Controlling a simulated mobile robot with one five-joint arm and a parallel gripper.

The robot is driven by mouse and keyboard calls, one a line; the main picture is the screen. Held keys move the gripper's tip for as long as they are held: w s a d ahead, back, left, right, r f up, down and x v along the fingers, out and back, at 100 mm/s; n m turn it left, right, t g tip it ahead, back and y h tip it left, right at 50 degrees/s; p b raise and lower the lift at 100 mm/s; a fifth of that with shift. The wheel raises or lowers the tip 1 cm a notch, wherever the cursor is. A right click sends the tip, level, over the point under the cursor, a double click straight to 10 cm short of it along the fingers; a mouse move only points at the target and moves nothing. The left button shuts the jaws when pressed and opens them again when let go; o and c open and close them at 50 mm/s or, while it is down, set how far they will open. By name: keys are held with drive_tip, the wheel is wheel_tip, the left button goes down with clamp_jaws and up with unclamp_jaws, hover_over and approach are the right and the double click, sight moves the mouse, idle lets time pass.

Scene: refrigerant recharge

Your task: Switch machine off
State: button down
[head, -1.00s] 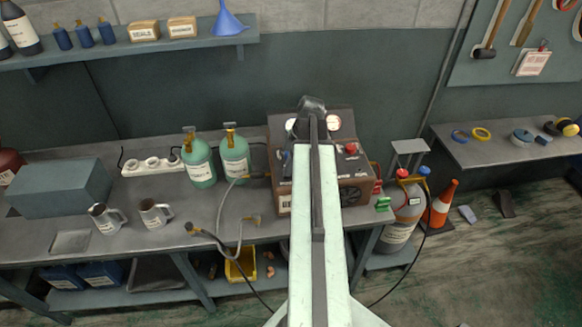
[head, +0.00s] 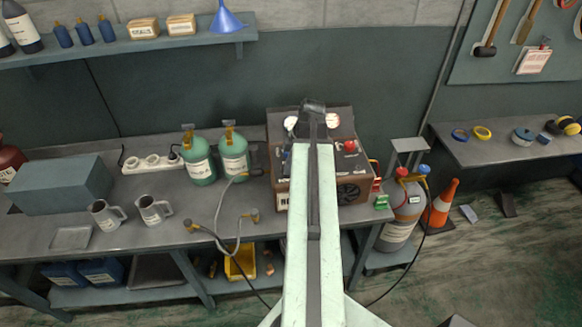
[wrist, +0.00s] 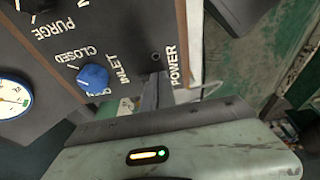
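The machine (head: 352,168) is a dark, brown-edged box with gauges and knobs on the bench; my arm covers its middle in the head view. In the wrist view its panel (wrist: 125,38) fills the upper left, with PURGE, CLOSED, INLET and POWER lettering. A blue knob (wrist: 92,77) sits by INLET. Beside the POWER label (wrist: 172,65) is a small dark round spot; no switch lever shows clearly. My gripper (wrist: 154,92) points at the panel just below that spot. Its narrow grey fingertips look close together, but their gap and any contact are unclear. The head view hides the fingers.
A white-faced gauge (wrist: 13,98) is at the panel's left. Green cylinders (head: 199,163) and a hose (head: 237,215) lie left of the machine.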

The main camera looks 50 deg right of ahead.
drive_tip(key=shift+w+d, duration=0.15)
drive_tip(key=shift+w, duration=0.7)
drive_tip(key=shift+s+d+r, duration=0.1)
drive_tip(key=shift+r+p, duration=0.15)
drive_tip(key=shift+p, duration=0.2)
drive_tip(key=r+p, duration=0.6)
drive_tip(key=shift+a, duration=0.2)
drive_tip(key=s+p+v, duration=0.1)
drive_tip(key=p+v, duration=0.6)
drive_tip(key=shift+r, duration=0.3)
